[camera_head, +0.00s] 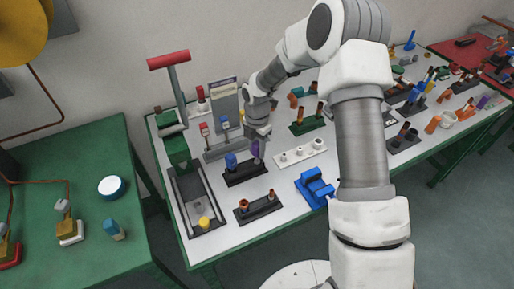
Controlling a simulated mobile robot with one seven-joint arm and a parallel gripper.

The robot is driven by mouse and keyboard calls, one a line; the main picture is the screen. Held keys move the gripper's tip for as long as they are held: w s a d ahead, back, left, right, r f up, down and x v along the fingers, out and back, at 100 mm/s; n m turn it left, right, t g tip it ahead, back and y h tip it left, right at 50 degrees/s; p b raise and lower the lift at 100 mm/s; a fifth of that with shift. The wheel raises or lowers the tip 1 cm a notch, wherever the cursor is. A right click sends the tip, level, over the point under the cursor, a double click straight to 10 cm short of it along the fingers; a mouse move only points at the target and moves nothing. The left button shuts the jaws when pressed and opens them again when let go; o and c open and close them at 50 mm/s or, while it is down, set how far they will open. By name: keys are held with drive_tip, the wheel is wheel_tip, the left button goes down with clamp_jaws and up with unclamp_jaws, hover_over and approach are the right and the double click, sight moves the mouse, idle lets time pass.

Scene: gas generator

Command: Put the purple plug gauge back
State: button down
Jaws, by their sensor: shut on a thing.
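The purple plug gauge (254,149) is small in the view, and my gripper partly hides it. My gripper (259,154) points down and is shut on it. They are over the right part of a black rack (245,174) on the white-topped table. A blue plug gauge (231,161) stands upright in the left part of this rack. Whether the purple gauge's lower end is in the rack or just above it, I cannot tell.
A white block with round pegs (300,153) is right of the rack. A dark rack with brown pegs (258,207) and a blue vise (316,187) are in front. A grey stand with gauges (226,146) is behind. A long dark tray (188,196) is left.

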drive_tip(key=shift+f+b, duration=0.35)
drive_tip(key=shift+f, duration=0.25)
drive_tip(key=shift+c, duration=2.4)
unclamp_jaws()
drive_tip(key=shift+r, duration=0.15)
wheel_tip(320, 180, up, 17)
drive_tip(key=s+d+r+m+t+h, duration=0.15)
drive_tip(key=s+d+r+m, duration=0.25)
drive_tip(key=s+r+m, duration=0.4)
drive_tip(key=s+d+r+m+t, duration=0.2)
drive_tip(key=s+d+r+m, duration=0.1)
drive_tip(key=s+m, duration=0.6)
drive_tip(key=s+d+r+m+t+y, duration=0.1)
drive_tip(key=s+d+r+m+t, duration=0.1)
drive_tip(key=s+m, duration=0.8)
wheel_tip(320, 180, up, 2)
drive_tip(key=shift+s+d+r+p, duration=0.15)
drive_tip(key=shift+d+p, duration=0.15)
drive_tip(key=shift+d, duration=0.45)
